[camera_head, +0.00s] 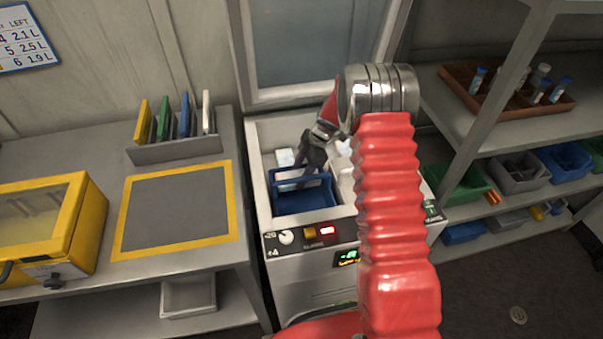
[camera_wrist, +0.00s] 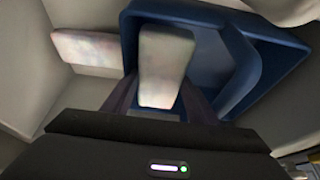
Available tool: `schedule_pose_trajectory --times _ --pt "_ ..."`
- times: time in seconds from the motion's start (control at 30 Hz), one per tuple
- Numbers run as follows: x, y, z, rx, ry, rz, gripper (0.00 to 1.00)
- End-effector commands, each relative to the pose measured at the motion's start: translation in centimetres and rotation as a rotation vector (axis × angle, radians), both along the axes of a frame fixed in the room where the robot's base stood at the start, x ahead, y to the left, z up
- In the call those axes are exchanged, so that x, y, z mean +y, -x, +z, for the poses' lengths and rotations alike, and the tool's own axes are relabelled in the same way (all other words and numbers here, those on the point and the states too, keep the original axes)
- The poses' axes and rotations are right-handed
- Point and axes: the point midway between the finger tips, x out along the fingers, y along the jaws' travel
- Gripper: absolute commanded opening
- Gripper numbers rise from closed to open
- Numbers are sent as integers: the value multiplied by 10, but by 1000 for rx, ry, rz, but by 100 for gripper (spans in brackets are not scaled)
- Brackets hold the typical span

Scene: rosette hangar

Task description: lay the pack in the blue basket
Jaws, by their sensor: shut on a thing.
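The blue basket (camera_head: 304,202) sits inside an open white chest below the window. It also fills the upper right of the wrist view (camera_wrist: 215,65). My gripper (camera_head: 304,178) points down at the basket's back part. In the wrist view its dark fingers (camera_wrist: 160,100) stand on both sides of a pale, mottled pack (camera_wrist: 166,60) and are shut on it. The held pack shows against the basket's blue inside; I cannot tell whether it touches the bottom. A second pale pack (camera_wrist: 86,50) lies outside the basket, to its left, and shows behind it in the head view (camera_head: 285,157).
The chest's front panel (camera_head: 310,238) has a knob and lit displays. A bench with a yellow-edged grey mat (camera_head: 178,210) and a yellow case (camera_head: 50,225) stands left. Shelves at right hold a green bin (camera_head: 461,186) and a brown tray (camera_head: 535,98) of bottles.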

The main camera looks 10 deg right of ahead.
Motion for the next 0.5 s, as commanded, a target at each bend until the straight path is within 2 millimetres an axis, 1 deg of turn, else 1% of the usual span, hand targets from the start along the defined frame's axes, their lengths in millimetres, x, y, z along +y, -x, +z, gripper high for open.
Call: schedule_pose_trajectory --times 0.27,0.5 --pt "0 -1 0 -1 0 0 21" --pt "0 0 -5 -1 0 0 21"
